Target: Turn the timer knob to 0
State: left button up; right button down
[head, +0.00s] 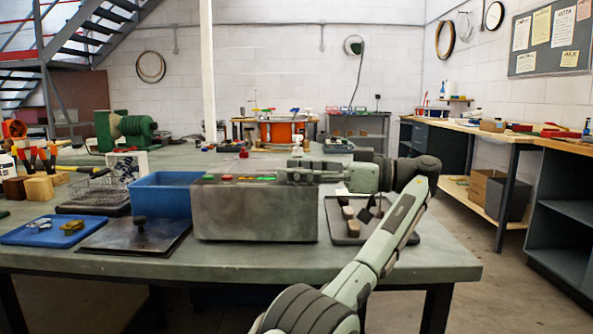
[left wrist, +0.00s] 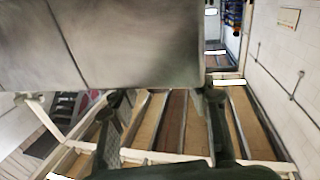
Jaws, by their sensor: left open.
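A grey metal box (head: 255,215) stands near the front edge of the bench, with small red and green parts along its top. I cannot make out a timer knob or its scale among them. A small red piece (head: 243,153) shows just above the box's back edge. My left gripper (head: 290,171) reaches in from the right over the right part of the box top, its fingers pointing left. It is open, and nothing shows between the fingers. In the left wrist view a large grey metal surface fills the upper left, and dark finger parts (left wrist: 165,120) show below it. My right gripper is not in view.
A blue bin (head: 165,196) stands left of the box, with a dark plate with a knob (head: 135,238) in front. A dark tray with blocks (head: 340,232) lies right of the box, behind my forearm. The bench's front right corner (head: 450,262) is bare.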

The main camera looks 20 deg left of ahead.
pick_arm(q)
notch_tip(320, 180, up, 10)
dwell(0.5)
